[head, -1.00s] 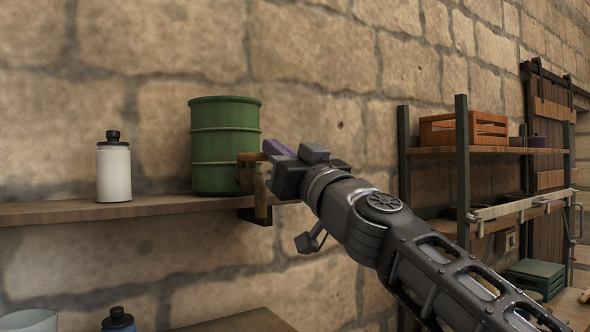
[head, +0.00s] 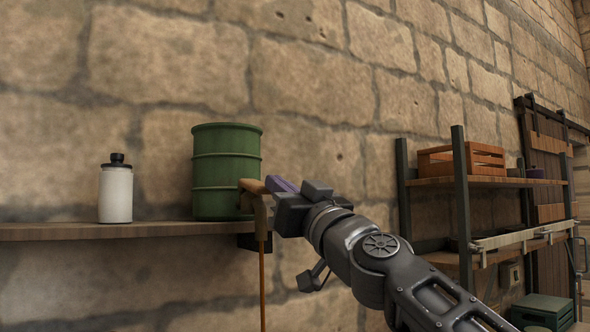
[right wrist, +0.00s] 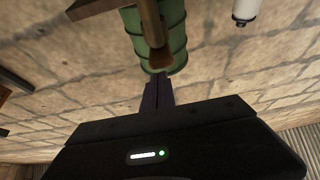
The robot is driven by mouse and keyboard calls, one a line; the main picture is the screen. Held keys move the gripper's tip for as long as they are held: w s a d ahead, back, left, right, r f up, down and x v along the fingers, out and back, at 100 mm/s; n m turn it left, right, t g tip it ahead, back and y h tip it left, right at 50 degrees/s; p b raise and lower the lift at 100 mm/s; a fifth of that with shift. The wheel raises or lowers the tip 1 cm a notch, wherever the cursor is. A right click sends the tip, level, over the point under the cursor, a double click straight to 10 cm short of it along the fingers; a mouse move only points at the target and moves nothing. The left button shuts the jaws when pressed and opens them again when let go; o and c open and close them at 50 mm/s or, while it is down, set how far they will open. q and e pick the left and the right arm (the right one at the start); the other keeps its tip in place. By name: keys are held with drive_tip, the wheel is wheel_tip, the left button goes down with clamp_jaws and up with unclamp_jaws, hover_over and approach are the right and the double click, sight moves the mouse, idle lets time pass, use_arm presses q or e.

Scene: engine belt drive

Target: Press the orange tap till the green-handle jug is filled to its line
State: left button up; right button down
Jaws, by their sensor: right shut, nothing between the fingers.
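A green drum (head: 226,172) stands on a wall shelf, with a brown-orange tap (head: 255,205) on its right front. A thin amber stream (head: 262,285) runs straight down from the tap and leaves the bottom of the picture. My right gripper (head: 280,184) is shut and empty, its purple fingers at the tap's lever. In the right wrist view the shut fingers (right wrist: 158,92) point at the tap (right wrist: 155,38) in front of the drum (right wrist: 172,30); whether they touch is not clear. The green-handle jug and its fill level are out of view. My left gripper is not in view.
A white bottle with a black cap (head: 116,192) stands left of the drum on the wooden shelf (head: 60,232). At right is a rack with an orange crate (head: 462,160), and a green crate (head: 541,310) lower down. The stone wall is close behind.

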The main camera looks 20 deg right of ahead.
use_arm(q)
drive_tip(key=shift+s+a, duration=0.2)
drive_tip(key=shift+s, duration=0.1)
use_arm(e)
drive_tip(key=shift+w+f, duration=0.3)
drive_tip(key=shift+f, duration=0.1)
idle(0.8)
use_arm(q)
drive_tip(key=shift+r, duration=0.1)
use_arm(e)
wheel_tip(320, 180, up, 4)
drive_tip(key=p, duration=0.3)
use_arm(q)
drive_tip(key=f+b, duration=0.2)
drive_tip(key=b, duration=0.1)
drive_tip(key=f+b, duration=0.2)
drive_tip(key=b, duration=0.1)
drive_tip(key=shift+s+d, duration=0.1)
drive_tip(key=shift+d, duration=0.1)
use_arm(e)
drive_tip(key=v, duration=1.1)
drive_tip(key=shift+d, duration=0.15)
use_arm(q)
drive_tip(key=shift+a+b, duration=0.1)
drive_tip(key=shift+b, duration=0.2)
use_arm(e)
drive_tip(key=shift+f, duration=0.15)
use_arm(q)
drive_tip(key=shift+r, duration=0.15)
